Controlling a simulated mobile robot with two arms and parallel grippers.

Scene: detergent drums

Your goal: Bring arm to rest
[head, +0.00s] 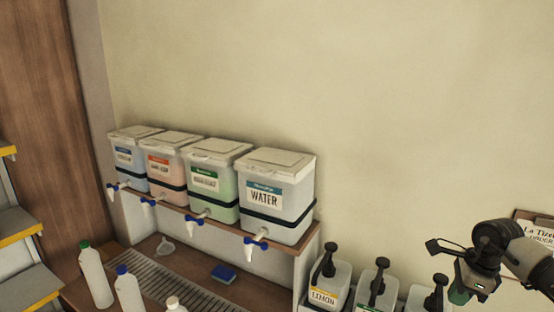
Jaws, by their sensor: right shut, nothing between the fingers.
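My right gripper (466,290) is at the lower right, on an arm that comes in from the right edge. It is shut and holds nothing, in front of the wall near the pump containers. A small green patch shows at its lower end; I cannot tell what it belongs to. My left gripper is not in view.
Several lidded drums with blue taps, one a drum marked WATER (281,212), stand on a wooden shelf (306,246). Pump containers, one labelled LIMON (324,296), stand left of my gripper.

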